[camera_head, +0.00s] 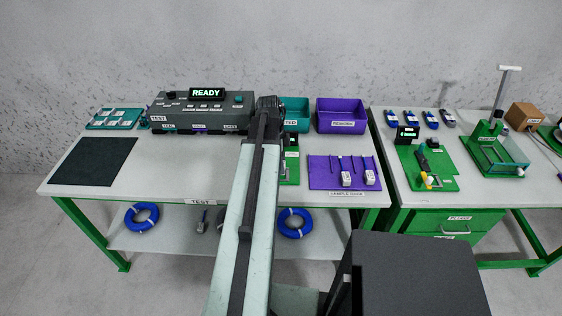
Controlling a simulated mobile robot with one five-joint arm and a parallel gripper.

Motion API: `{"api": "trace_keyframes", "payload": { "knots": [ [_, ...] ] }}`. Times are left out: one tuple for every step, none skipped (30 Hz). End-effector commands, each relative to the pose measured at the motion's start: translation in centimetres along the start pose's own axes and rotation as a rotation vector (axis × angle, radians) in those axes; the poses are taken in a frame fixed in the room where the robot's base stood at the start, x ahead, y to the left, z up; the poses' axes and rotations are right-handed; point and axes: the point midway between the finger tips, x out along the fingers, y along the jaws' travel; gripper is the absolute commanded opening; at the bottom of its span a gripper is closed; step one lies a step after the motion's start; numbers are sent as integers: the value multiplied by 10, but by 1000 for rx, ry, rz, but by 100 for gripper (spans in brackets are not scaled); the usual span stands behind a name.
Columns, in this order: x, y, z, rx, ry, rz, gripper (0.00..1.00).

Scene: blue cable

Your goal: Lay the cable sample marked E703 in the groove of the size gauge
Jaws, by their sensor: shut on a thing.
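My gripper (268,104) is at the far end of my arm, over the back of the left table, just right of the READY tester. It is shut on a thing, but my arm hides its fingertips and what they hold. A green device (291,166) with a dark upper part stands just right of my arm and is partly hidden; it may be the size gauge, and no groove shows. The purple sample rack (320,180) holds samples with white tags (345,180). Their marks are too small to read, so I cannot pick out E703.
The tester (190,110) with a READY display stands at the back. A teal bin (296,113) and a purple REWORK bin (341,114) are right of my gripper. A black mat (93,162) lies at left. The right table (465,180) carries green fixtures.

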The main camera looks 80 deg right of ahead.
Motion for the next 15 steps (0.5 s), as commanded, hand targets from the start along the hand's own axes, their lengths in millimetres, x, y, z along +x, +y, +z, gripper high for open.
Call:
{"api": "trace_keyframes", "payload": {
  "knots": [
    [2, 0, 0, 0, 0, 0, 3],
    [2, 0, 0, 0, 0, 0, 3],
    [3, 0, 0, 0, 0, 0, 3],
    [3, 0, 0, 0, 0, 0, 3],
    [4, 0, 0, 0, 0, 0, 3],
    [4, 0, 0, 0, 0, 0, 3],
    [5, 0, 0, 1, 0, 0, 3],
    [5, 0, 0, 1, 0, 0, 3],
    [6, 0, 0, 1, 0, 0, 3],
    [6, 0, 0, 1, 0, 0, 3],
    [7, 0, 0, 1, 0, 0, 3],
    [7, 0, 1, 1, 0, 0, 3],
    [8, 0, 1, 1, 0, 0, 3],
    [8, 0, 1, 1, 0, 0, 3],
    [9, 0, 1, 1, 0, 0, 3]
  ]
}}
